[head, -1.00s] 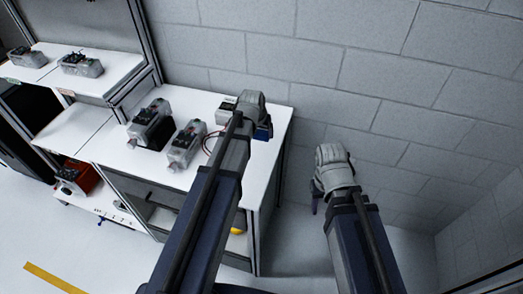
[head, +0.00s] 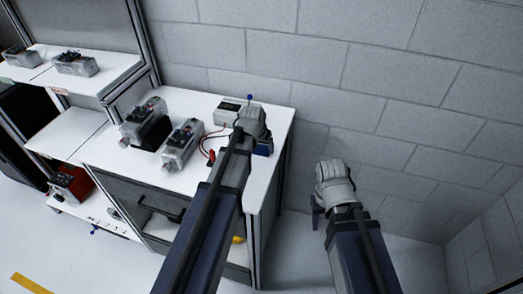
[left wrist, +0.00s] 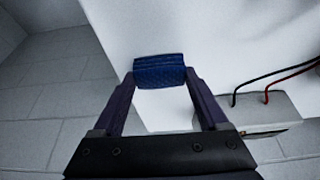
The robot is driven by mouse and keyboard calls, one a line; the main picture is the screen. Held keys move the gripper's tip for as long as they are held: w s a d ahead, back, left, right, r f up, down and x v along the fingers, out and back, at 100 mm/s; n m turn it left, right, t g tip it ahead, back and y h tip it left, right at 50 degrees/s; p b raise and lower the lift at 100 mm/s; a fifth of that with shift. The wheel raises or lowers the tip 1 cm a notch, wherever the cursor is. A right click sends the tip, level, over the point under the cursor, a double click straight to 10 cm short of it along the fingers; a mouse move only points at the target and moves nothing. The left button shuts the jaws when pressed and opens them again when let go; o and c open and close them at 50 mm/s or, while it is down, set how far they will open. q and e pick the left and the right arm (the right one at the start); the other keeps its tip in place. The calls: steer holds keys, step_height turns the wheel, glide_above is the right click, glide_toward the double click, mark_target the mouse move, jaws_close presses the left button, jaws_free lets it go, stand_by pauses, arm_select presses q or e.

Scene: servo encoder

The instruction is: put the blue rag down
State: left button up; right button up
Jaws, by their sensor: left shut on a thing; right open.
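The blue rag (left wrist: 159,70) is a folded, textured bundle between the two fingertips of my left gripper (left wrist: 160,78). The gripper is shut on it over the white tabletop (left wrist: 225,45). Whether the rag touches the top I cannot tell. In the head view part of the rag (head: 263,149) shows beside my left gripper (head: 256,140), near the right end of the bench; the arm hides the rest. My right gripper (head: 317,205) is open and empty, off the bench to the right, its fingers mostly hidden.
A light meter box (head: 228,109) with red and black leads stands just behind my left gripper. Two grey servo units (head: 183,145) (head: 146,122) stand to its left. A block wall (head: 350,75) rises behind the bench. The top's right end has some bare room.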

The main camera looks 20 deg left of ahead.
arm_select(q)
steer(key=shift+f, duration=0.1)
steer(key=o, duration=1.1)
